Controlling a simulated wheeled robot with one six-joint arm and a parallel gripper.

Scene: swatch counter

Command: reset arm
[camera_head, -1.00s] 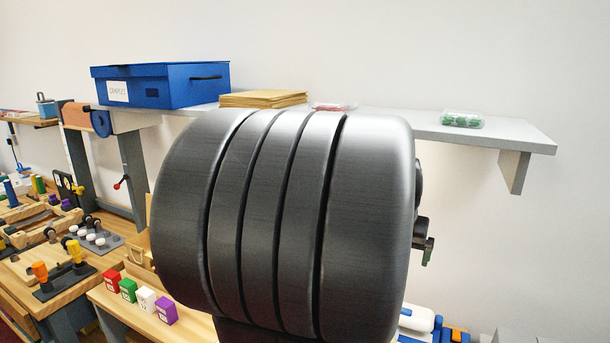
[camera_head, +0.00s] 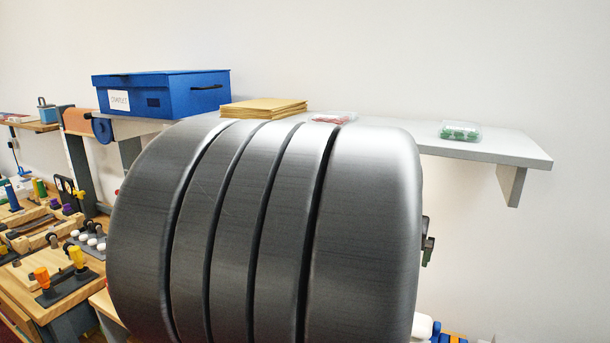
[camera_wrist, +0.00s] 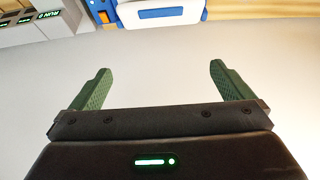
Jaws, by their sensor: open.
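My gripper (camera_wrist: 160,88) shows in the wrist view with its two green fingers wide apart and nothing between them. Beyond the fingers is a plain pale grey surface. In the head view my own dark grey arm fills the middle and hides much of the counter below. A small dark and green part at the right edge of the arm (camera_head: 428,243) may belong to the gripper; I cannot tell its state there.
A grey wall shelf (camera_head: 490,147) carries a blue box (camera_head: 165,95), brown envelopes (camera_head: 263,108) and a clear pack with green contents (camera_head: 460,131). A workbench with tools (camera_head: 60,275) stands at left. A blue and white object (camera_wrist: 160,14) lies beyond my fingers.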

